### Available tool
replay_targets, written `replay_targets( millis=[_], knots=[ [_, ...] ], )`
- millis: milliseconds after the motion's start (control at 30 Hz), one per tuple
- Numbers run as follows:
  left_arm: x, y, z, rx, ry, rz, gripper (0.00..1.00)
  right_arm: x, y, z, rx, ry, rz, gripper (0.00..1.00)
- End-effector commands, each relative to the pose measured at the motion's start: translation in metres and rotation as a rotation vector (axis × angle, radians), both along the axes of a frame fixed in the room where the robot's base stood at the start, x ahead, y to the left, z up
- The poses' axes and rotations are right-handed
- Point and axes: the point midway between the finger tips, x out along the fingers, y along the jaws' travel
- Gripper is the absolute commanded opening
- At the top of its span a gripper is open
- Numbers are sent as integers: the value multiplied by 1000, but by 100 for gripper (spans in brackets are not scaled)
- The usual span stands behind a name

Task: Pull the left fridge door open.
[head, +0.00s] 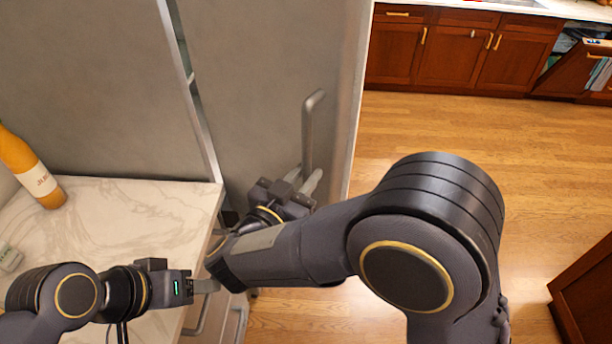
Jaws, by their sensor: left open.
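The fridge door (255,70) is a grey panel with a vertical bar handle (309,125) near its right edge. Floor shows beyond that edge, but how far the door stands open is hard to tell. My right gripper (306,178) is at the lower part of the handle, one pale finger on each side of the bar, and looks shut on it. My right forearm hides the door's lower part. My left gripper (208,286) is open and empty at the counter's front edge, low in the view, partly beside my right arm.
A marble counter (120,215) at the left holds an orange bottle (30,170). A large grey panel (80,80) rises behind it. Wooden cabinets (445,55) line the back. The wooden floor (520,140) right of the door is clear, with a brown cabinet (590,300) at the lower right.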

Motion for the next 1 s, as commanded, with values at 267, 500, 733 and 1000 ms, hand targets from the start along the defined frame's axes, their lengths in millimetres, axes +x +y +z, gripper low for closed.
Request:
replay_targets(
  millis=[267, 500, 733, 1000],
  knots=[
    [0, 0, 0, 0, 0, 0, 56, 0, -1, 0, 0, 1, -2, 22],
    [0, 0, -11, 0, 0, 0, 56, 0, 1, 28, 9, -4, 0, 22],
    [0, 0, -16, 0, 0, 0, 56, -36, -3, 73, 7, -4, 3, 22],
    [0, 0, -26, 0, 0, 0, 56, -90, -8, 108, 6, -3, 1, 22]
  ],
)
